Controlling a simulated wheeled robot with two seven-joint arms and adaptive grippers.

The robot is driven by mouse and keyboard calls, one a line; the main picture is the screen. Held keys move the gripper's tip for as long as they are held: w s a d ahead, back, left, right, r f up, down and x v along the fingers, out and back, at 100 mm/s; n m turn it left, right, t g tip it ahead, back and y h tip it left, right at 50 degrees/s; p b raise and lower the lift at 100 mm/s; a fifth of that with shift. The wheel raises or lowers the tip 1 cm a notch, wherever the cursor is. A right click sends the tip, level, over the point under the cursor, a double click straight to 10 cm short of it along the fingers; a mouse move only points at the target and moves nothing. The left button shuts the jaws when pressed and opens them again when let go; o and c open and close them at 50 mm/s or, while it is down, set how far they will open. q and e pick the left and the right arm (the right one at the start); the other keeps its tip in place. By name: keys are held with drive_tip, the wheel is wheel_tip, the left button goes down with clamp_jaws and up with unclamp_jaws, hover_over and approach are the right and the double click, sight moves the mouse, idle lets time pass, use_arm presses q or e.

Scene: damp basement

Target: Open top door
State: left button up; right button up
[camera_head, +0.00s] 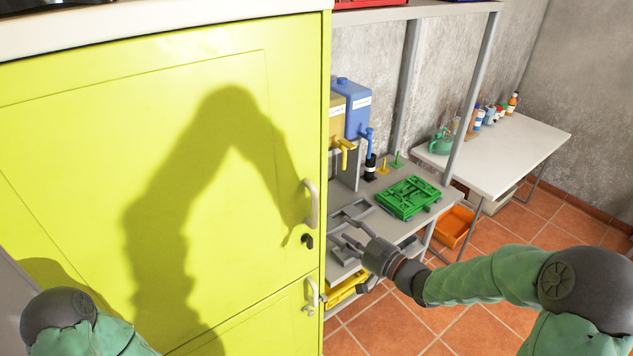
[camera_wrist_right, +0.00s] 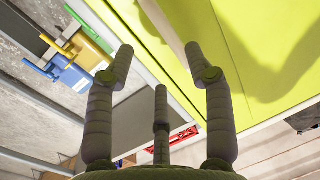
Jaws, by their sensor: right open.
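The yellow-green top door (camera_head: 80,170) of the cabinet stands shut on the left of the head view. Its pale vertical handle (camera_head: 312,205) is near the right edge, with a black lock (camera_head: 307,241) below. My right gripper (camera_head: 352,234) is open and empty, right of the handle and slightly lower, apart from it. In the right wrist view, the open fingers (camera_wrist_right: 160,52) face the yellow-green door (camera_wrist_right: 225,60); a pale bar that looks like the handle shows between them. My left arm shows at the bottom left; its gripper is out of view.
A lower door (camera_head: 275,325) with its own handle (camera_head: 311,291) is below. A grey shelf (camera_head: 435,190) right of the cabinet holds a green crate (camera_head: 408,197) and blue and yellow containers. A white table (camera_head: 520,150) stands farther back. Tiled floor is partly clear.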

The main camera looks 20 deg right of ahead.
sight(316, 205)
use_arm(q)
drive_tip(key=shift+w+r+p, duration=0.25)
drive_tip(key=shift+r+p, duration=0.55)
drive_tip(key=shift+r, duration=0.4)
use_arm(e)
drive_tip(key=shift+n+y, duration=0.3)
drive_tip(key=shift+n, duration=0.1)
drive_tip(key=w+a+r, duration=0.1)
drive_tip(key=w, duration=0.2)
drive_tip(key=w+a+r, duration=0.1)
drive_tip(key=w+a, duration=0.1)
drive_tip(key=w, duration=0.1)
drive_tip(key=w+a+r, duration=0.1)
drive_tip(key=w+a, duration=0.1)
drive_tip(key=w, duration=0.1)
drive_tip(key=shift+a+r, duration=0.1)
drive_tip(key=shift+a, duration=0.1)
clamp_jaws()
